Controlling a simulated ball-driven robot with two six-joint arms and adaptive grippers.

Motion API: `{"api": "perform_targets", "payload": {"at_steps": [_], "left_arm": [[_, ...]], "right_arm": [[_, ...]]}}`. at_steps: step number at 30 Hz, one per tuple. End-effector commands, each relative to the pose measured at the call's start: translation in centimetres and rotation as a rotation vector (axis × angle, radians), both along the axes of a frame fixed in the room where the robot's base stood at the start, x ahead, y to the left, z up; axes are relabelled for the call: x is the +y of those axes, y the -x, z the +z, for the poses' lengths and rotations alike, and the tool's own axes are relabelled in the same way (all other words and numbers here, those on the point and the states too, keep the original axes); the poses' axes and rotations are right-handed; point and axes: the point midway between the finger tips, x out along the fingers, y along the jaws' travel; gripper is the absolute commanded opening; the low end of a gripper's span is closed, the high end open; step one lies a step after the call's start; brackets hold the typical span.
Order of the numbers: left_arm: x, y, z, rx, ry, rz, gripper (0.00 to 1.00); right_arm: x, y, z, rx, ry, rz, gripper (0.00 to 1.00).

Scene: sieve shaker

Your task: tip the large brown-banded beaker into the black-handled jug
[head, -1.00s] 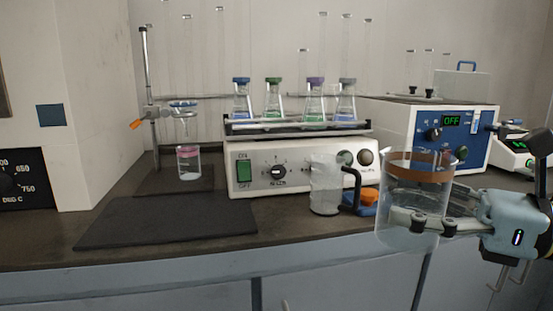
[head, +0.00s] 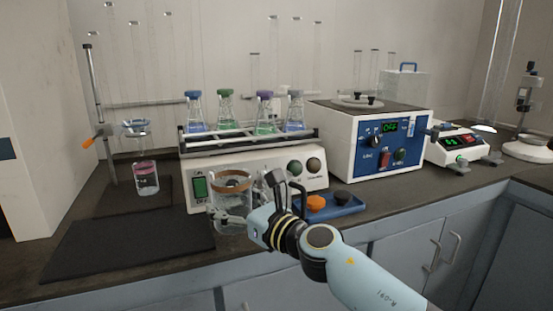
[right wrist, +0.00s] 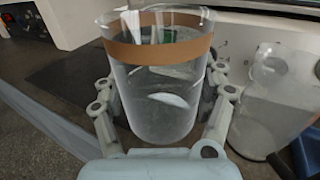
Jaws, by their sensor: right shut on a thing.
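The large brown-banded beaker (head: 232,188) is upright in front of the shaker's front panel in the head view, and it fills the middle of the right wrist view (right wrist: 158,85). My right gripper (head: 232,218) is shut around it, with a finger on each side (right wrist: 160,108). The clear jug (right wrist: 275,100) stands upright to the right of the beaker in the right wrist view. In the head view it is mostly hidden behind my right arm. I cannot tell what the beaker holds. My left gripper is not in view.
The shaker (head: 320,178) carries several stoppered flasks. A blue tray (head: 345,203) with an orange and a dark piece lies right of my gripper. A blue-white box (head: 350,150) stands behind it. A dark mat (head: 130,240) lies clear at left.

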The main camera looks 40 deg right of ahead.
Motion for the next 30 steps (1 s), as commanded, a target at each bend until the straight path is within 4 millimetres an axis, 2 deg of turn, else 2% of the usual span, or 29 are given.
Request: {"api": "perform_targets", "payload": {"at_steps": [1, 3, 17, 30], "left_arm": [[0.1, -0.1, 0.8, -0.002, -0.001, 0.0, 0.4], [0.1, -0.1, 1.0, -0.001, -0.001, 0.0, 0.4], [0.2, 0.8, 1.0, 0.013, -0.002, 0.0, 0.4], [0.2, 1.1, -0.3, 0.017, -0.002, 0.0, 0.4]], "right_arm": [[0.5, -0.5, 0.3, -0.003, -0.007, -0.022, 0.19], [0.9, -0.7, -0.1, -0.002, -0.002, -0.041, 0.19], [1.3, -0.9, -0.7, -0.003, 0.002, -0.06, 0.19], [0.7, -1.0, -1.4, 0.004, -0.128, -0.059, 0.19]]}}
